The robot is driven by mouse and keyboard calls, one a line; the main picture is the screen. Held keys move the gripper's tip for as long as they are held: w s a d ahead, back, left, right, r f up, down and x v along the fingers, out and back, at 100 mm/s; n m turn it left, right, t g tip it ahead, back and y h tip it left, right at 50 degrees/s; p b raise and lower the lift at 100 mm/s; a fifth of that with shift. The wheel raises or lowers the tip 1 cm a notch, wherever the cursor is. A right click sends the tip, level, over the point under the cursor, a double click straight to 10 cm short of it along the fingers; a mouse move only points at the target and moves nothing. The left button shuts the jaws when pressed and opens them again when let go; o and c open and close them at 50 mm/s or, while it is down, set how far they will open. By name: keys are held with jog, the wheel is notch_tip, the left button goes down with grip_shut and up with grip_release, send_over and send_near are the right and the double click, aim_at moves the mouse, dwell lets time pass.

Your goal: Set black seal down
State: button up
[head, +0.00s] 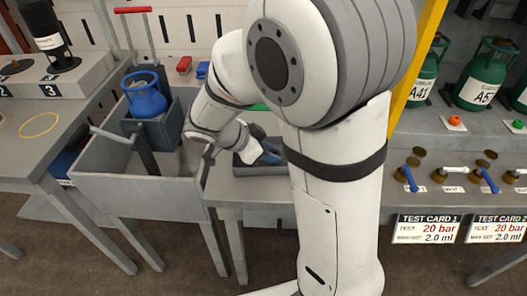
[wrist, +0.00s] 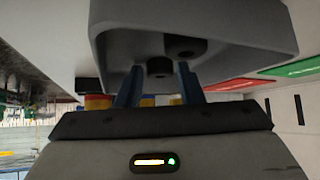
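Two black seals show in the wrist view, inside a grey tray (wrist: 275,20). One seal (wrist: 160,68) lies between the fingertips of my gripper (wrist: 160,72), with a visible gap on each side of it. The other seal (wrist: 185,47) lies just beyond and to the right. My gripper's two blue fingers are apart and reach into the tray. In the head view my gripper (head: 268,154) is low over the small grey tray (head: 262,171), partly behind my arm. The seals cannot be made out there.
Green cylinders (head: 481,82), brass fittings and test cards (head: 425,229) are at the right.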

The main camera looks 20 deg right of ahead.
jog(key=shift+o, duration=1.2)
jog(key=shift+r, duration=0.1)
